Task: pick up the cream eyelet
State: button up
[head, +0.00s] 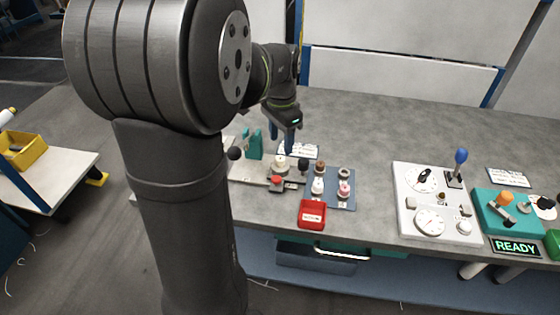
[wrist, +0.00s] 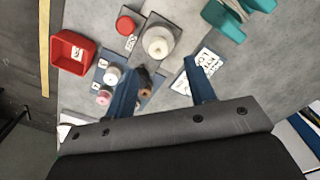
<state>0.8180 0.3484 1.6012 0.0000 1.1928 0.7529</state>
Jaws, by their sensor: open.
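The pale, cream-white eyelet (head: 318,185) stands on the blue tray (head: 333,203), in its front left part. In the wrist view a pale eyelet (wrist: 112,75) shows left of the fingers, next to a pink one. My gripper (head: 281,145) is open, with nothing held between its blue fingers. It is above the bench, behind and left of the tray. In the wrist view my gripper (wrist: 160,65) has a dark knob and a copper-brown eyelet near its left finger. That finger hides part of the tray.
The brown (head: 320,168), grey (head: 344,173) and pink (head: 344,189) eyelets stand close by on the tray. A cream round piece (wrist: 158,41) sits on a grey plate with a red button (wrist: 126,25). A red bin (head: 312,215) is in front. A teal stand (head: 254,146) is left.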

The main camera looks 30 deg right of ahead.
aim_at(280, 158)
jog(key=shift+a+f, duration=0.2)
jog(key=shift+f, duration=2.55)
jog(key=shift+c, duration=0.4)
jog(key=c, duration=1)
